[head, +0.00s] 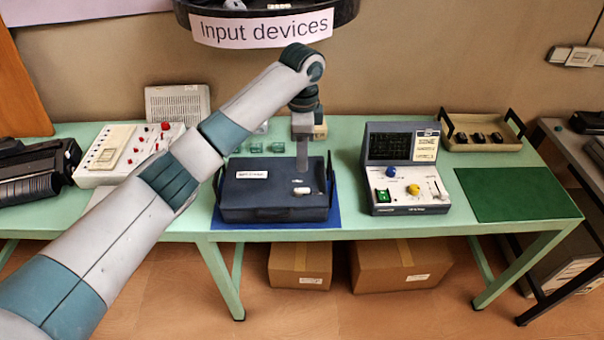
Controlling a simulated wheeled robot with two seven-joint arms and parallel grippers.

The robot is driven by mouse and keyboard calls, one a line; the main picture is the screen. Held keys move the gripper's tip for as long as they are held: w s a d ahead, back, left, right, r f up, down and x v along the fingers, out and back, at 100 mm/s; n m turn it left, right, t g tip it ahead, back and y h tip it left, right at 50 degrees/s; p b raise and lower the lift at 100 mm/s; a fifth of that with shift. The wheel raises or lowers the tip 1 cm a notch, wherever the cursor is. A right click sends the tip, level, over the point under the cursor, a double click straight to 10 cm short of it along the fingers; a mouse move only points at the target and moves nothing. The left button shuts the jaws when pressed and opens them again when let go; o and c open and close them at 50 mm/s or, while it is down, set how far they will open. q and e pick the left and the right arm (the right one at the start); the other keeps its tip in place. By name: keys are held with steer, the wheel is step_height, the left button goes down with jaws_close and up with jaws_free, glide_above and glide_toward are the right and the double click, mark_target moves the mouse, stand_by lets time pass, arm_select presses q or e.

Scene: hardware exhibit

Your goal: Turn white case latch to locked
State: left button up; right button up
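A dark blue-grey case (250,198) with a white label (252,174) lies closed on a blue mat (280,222) on the green table. A small white latch (301,190) is on the case's top, right of the middle. It looks roughly crosswise, but it is too small to read its setting. My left gripper (302,170) points straight down over the case, its tip just behind the latch. I cannot tell whether it touches the case. Its fingers look like one grey strip, so their gap is hidden. My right gripper is out of view.
A console with a screen (405,165) stands right of the case, with a bare green mat (516,194) and a tray (483,145) beyond it. A white panel with red knobs (130,150) stands left, partly behind my arm.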

arm_select(q)
step_height(320, 180, up, 7)
steer(key=shift+f+b, duration=0.15)
steer(key=shift+b, duration=0.25)
